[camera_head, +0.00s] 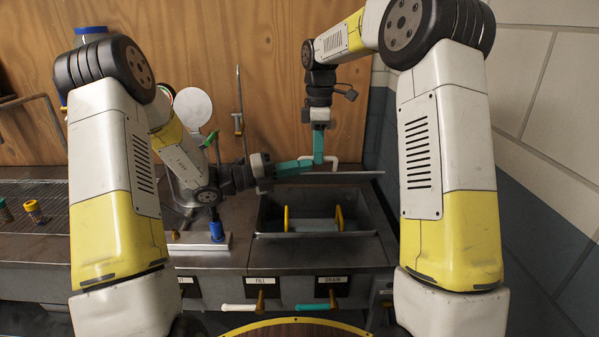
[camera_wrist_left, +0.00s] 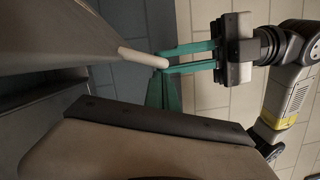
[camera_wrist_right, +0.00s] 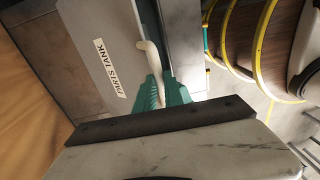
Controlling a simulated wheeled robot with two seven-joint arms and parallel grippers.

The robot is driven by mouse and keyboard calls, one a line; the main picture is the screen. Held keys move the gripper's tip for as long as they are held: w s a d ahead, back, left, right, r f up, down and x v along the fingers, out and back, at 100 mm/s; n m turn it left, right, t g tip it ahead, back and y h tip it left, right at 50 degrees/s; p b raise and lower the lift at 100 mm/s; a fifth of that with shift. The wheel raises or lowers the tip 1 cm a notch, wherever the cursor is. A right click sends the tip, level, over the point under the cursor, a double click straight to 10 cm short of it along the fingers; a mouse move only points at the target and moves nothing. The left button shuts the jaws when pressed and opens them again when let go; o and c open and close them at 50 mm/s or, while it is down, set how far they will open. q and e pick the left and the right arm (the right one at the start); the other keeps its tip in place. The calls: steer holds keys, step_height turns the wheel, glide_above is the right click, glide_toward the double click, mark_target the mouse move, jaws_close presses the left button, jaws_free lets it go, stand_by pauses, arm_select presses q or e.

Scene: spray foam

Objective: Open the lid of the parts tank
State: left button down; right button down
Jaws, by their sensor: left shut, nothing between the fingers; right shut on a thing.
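The parts tank (camera_head: 315,236) stands open in the head view. Its lid (camera_head: 355,175) is raised behind the opening, seen nearly edge-on. In the right wrist view the lid (camera_wrist_right: 98,45) bears a "PARTS TANK" label. My right gripper (camera_head: 318,157) is shut on the lid's white handle (camera_wrist_right: 151,58), its teal fingers pointing down. My left gripper (camera_head: 308,162) is shut and empty beside the right fingers, reaching in from the left under the handle. In the left wrist view the handle (camera_wrist_left: 143,58) lies between the right gripper's fingers. Whether the left fingers touch the lid is unclear.
A basket with yellow handles (camera_head: 287,218) sits inside the tank. Fill and drain valve levers (camera_head: 238,307) line the front. A blue-topped fixture (camera_head: 216,230) stands left of the tank. Small jars (camera_head: 36,211) stand on the left rack. A wall (camera_head: 550,150) closes the right side.

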steer(key=shift+w+d+f, duration=0.15)
steer(key=shift+w+d, duration=0.05)
steer(key=shift+d, duration=0.05)
arm_select(q)
steer(key=shift+w+r, duration=0.85)
arm_select(e)
steer(key=shift+s+a+f, duration=0.1)
steer(key=c, duration=1.5)
jaws_free()
steer(key=shift+o, duration=0.2)
arm_select(q)
steer(key=shift+f, duration=0.1)
arm_select(e)
steer(key=shift+r, duration=0.2)
